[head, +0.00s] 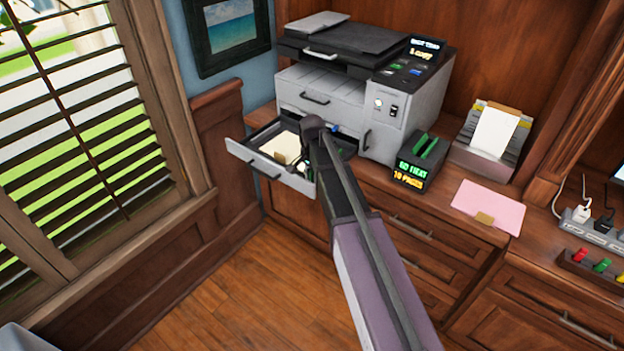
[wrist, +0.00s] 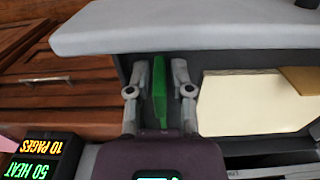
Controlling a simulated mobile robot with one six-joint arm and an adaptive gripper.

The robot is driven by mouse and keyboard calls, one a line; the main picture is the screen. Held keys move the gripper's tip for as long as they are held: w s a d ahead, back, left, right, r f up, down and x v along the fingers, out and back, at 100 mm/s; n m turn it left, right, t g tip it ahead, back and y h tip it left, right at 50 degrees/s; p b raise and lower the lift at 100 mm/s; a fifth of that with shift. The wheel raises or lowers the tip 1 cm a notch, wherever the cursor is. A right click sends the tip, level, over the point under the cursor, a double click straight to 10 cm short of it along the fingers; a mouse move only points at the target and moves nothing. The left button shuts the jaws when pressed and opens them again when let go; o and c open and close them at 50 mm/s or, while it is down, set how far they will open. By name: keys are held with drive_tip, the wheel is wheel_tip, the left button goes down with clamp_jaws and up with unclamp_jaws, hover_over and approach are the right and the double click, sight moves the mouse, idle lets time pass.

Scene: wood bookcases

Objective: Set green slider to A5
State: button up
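The green slider (wrist: 160,92) is an upright green piece inside the pulled-out paper tray (head: 274,171) of the printer. The tray's pale front wall also shows in the wrist view (wrist: 200,30). My gripper (wrist: 161,72) reaches into the tray with one finger on each side of the slider. A narrow gap shows at each finger, so it looks open around the slider, not closed on it. In the head view my gripper (head: 314,136) and arm hide most of the slider. Any A5 mark is not readable.
Cream paper (wrist: 242,103) with a tan tab (wrist: 301,79) lies in the tray beside the slider. The printer (head: 365,85) stands behind. To the right are a black box with "50 HEAT, 10 PAGES" (head: 412,172), a paper holder (head: 490,140) and a pink folder (head: 488,206).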

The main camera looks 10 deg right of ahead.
sight(303, 171)
clamp_jaws()
drive_tip(key=shift+w, duration=0.1)
drive_tip(key=w+a, duration=0.2)
drive_tip(key=shift+w+a, duration=0.25)
drive_tip(key=shift+a, duration=0.05)
unclamp_jaws()
drive_tip(key=shift+s+d, duration=0.1)
